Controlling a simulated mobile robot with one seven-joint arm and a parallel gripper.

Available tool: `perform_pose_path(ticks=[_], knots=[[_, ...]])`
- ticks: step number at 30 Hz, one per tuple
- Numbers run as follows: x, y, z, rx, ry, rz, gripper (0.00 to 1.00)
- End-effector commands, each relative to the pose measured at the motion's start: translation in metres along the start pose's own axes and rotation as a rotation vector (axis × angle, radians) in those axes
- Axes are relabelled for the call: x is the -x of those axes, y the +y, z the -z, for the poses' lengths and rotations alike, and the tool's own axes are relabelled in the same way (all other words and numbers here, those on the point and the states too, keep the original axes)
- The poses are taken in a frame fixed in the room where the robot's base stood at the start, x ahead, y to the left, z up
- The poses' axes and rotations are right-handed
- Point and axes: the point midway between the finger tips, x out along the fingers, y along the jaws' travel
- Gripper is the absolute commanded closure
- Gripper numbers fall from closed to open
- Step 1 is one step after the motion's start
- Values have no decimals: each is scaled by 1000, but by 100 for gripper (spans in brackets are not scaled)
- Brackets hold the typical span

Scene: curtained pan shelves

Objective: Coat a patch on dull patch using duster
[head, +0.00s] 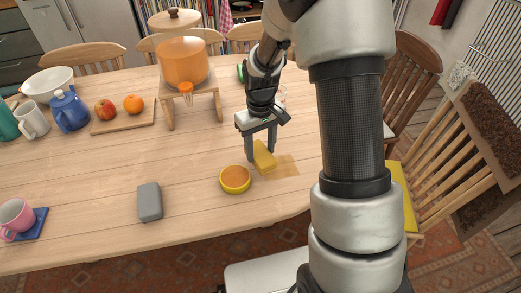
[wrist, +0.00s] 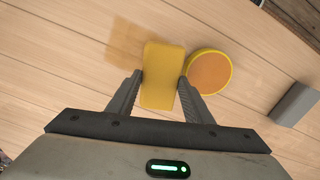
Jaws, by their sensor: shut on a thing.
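My gripper (head: 262,143) is shut on the yellow duster (head: 264,158), a block gripped between both fingers. The wrist view also shows the duster (wrist: 160,75). The dull patch (head: 287,167) is a tan, squarish area on the wooden table, right of the duster in the head view. In the wrist view the patch (wrist: 123,43) lies left of the duster, which overlaps its edge in the picture. I cannot tell whether the duster touches the table. A round yellow tin with an orange filling (head: 235,179) stands close beside the duster.
A grey block (head: 149,202) lies left of the tin. A wooden stand (head: 203,92) with an orange pot (head: 183,62) is behind. A board with fruit (head: 123,117), a blue teapot (head: 69,110) and a pink mug (head: 15,217) are leftward. The table's front middle is mostly clear.

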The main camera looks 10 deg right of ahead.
Motion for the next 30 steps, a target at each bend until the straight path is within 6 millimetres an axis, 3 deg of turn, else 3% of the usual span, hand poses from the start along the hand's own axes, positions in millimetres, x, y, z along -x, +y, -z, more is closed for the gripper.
perform_pose_path(ticks=[6, 17, 30], knots=[[24, 0, 0, 0, 2, 0, 72], [25, 0, 0, 0, 1, 0, 72], [56, 0, 0, 0, 0, 0, 72]])
